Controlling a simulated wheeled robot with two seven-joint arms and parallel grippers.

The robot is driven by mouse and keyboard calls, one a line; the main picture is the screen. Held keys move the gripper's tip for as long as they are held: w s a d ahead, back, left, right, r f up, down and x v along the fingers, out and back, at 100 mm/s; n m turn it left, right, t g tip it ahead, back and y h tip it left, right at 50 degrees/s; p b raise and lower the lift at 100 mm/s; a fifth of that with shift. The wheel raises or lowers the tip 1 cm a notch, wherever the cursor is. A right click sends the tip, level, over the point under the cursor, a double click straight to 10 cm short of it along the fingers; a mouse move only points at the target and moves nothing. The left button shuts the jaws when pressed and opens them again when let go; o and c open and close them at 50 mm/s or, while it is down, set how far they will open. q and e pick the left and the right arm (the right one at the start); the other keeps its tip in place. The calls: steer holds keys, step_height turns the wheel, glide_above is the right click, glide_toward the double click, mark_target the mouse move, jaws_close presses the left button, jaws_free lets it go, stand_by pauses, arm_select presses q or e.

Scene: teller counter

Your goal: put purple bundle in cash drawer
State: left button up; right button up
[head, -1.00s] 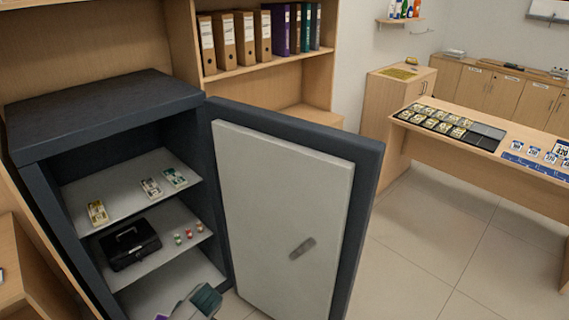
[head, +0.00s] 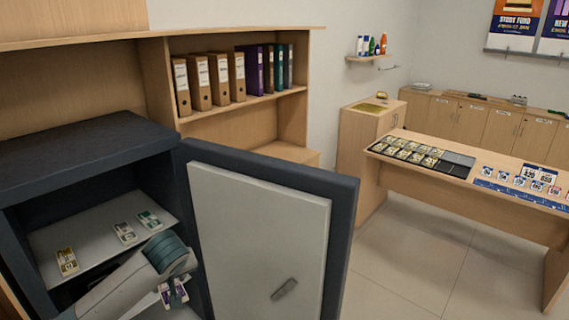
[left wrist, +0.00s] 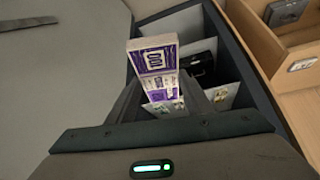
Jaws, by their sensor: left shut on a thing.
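The purple bundle (left wrist: 154,55) is white with purple print and stands up between my left gripper's fingers in the left wrist view. In the head view its purple-and-white ends (head: 164,295) show at the jaw. My left gripper (head: 173,291) is shut on it, raised in front of the open safe. A black compartment tray (head: 458,158), perhaps the cash drawer, lies on the counter at right, with several yellowish bundles in its left part and bare slots at its right. My right gripper is not in view.
The dark safe (head: 85,150) stands at left with bundles on its upper shelf (head: 95,235). Its open door (head: 255,245) stands between my left gripper and the counter (head: 395,168). Clear floor (head: 410,255) lies right of the door. Binders fill a shelf behind.

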arm_select(q)
steer(key=s+d+r+m+t+h, duration=0.1)
steer(key=s+d+r+m+h, duration=0.3)
steer(key=s+d+r+m, duration=0.5)
step_height(320, 180, down, 7)
steer(key=s+d+n+b, duration=0.1)
steer(key=b, duration=0.8)
steer(key=shift+s+n, duration=0.35)
steer(key=shift+n, duration=0.05)
steer(key=shift+f, duration=0.2)
steer(key=s+f, duration=0.3)
steer(key=f, duration=0.9)
steer(key=shift+s+f, duration=0.2)
